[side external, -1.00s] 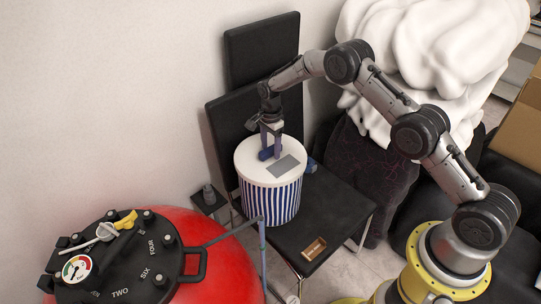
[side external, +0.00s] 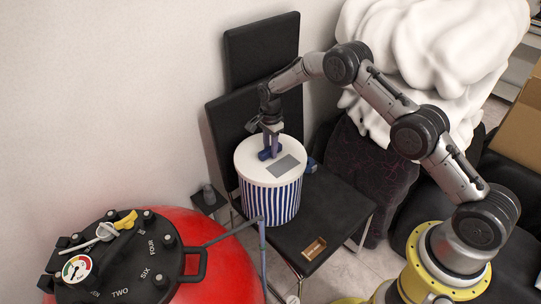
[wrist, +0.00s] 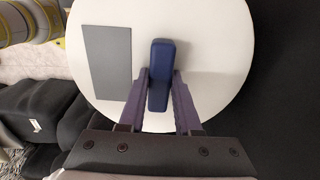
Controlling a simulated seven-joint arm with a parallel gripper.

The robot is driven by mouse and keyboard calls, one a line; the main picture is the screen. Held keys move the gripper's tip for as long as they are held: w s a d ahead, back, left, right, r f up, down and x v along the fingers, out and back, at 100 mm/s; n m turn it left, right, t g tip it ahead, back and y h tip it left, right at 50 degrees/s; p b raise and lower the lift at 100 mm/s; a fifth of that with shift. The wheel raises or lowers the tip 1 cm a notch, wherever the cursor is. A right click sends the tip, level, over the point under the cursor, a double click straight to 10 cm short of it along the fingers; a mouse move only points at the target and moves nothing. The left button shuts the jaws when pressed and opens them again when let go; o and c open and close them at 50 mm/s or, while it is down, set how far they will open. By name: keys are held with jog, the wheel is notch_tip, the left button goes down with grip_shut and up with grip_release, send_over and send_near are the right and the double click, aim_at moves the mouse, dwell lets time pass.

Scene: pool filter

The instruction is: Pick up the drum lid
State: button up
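The drum lid (side external: 254,165) is a round white disc with a grey rectangle and a raised blue handle (wrist: 160,62). It rests flat on the blue-and-white striped drum (side external: 272,203). In the wrist view the white lid (wrist: 215,50) fills the middle of the picture. My gripper (wrist: 162,76) has one finger on each side of the blue handle, and both fingertips appear to touch it. In the side view my gripper (side external: 271,153) points down at the lid, with its fingers close together around the handle.
The drum stands on a black chair (side external: 333,205) against the wall. A small wooden box (side external: 314,249) lies on the seat's front. A red tank (side external: 215,265) with a black top is at lower left. A white lumpy heap (side external: 430,45) is behind my arm.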

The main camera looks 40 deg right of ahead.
grip_shut()
jog(key=shift+r, duration=0.1)
